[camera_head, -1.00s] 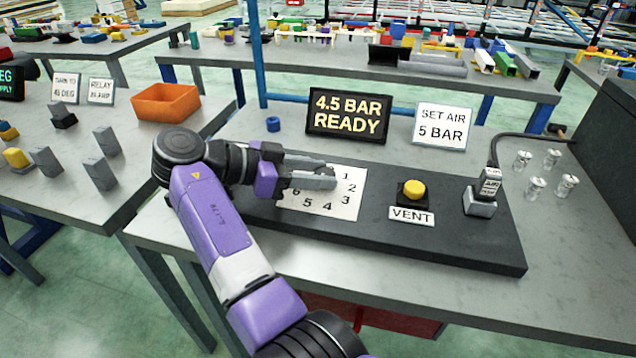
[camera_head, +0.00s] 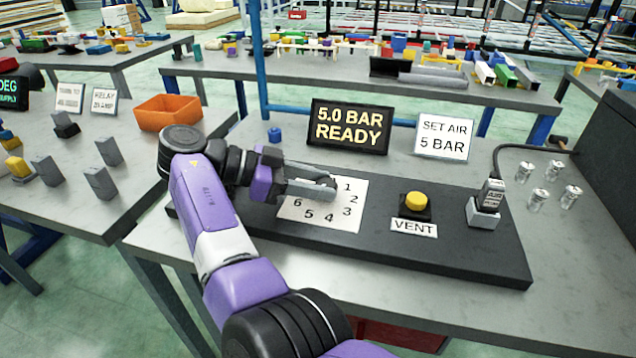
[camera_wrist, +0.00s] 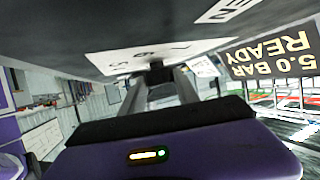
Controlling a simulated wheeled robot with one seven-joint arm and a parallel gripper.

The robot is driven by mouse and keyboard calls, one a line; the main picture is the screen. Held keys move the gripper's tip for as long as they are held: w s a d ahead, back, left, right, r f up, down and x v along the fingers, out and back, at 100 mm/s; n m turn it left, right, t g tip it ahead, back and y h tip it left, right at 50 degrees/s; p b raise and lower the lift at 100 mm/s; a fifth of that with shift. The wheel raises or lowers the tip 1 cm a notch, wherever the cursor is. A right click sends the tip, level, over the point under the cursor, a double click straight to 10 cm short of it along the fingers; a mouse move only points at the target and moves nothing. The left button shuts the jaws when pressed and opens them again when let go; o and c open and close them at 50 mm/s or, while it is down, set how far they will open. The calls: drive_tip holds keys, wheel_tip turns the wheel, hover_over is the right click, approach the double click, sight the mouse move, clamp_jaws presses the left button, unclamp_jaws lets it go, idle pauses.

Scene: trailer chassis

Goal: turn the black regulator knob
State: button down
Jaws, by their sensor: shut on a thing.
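The black regulator knob (camera_wrist: 156,72) shows in the wrist view between the tips of my gripper (camera_wrist: 160,82). In the head view my gripper (camera_head: 322,187) lies over the numbered white dial plate (camera_head: 345,213), and its fingers hide most of the knob. My gripper is shut on the knob. The display (camera_head: 349,127) reads "5.0 BAR READY". The white sign (camera_head: 444,137) beside it reads "SET AIR 5 BAR".
The black panel (camera_head: 470,262) also carries a yellow vent button (camera_head: 415,203) and a grey air fitting (camera_head: 486,208) with a hose. Several small clear-and-metal parts stand at the right. An orange bin (camera_head: 168,112) is on the left table.

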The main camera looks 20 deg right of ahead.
drive_tip(key=c, duration=0.9)
unclamp_jaws()
drive_tip(key=shift+f, duration=0.2)
drive_tip(key=shift+r, duration=0.1)
drive_tip(key=shift+w+a+r, duration=0.1)
drive_tip(key=shift+a+r, duration=0.1)
drive_tip(key=shift+a, duration=0.2)
drive_tip(key=v, duration=0.4)
drive_tip(key=shift+a+b, duration=0.2)
drive_tip(key=shift+b, duration=0.1)
drive_tip(key=shift+f+b, duration=0.15)
drive_tip(key=shift+b, duration=0.45)
drive_tip(key=shift+a+b, duration=0.25)
drive_tip(key=shift+b, duration=0.5)
drive_tip(key=shift+w+a+r+b, duration=0.15)
drive_tip(key=shift+a+r+b, duration=0.2)
drive_tip(key=shift+a+b, duration=0.35)
drive_tip(key=shift+a+r+b, duration=0.15)
drive_tip(key=shift+r+b, duration=0.15)
drive_tip(key=shift+b, duration=0.15)
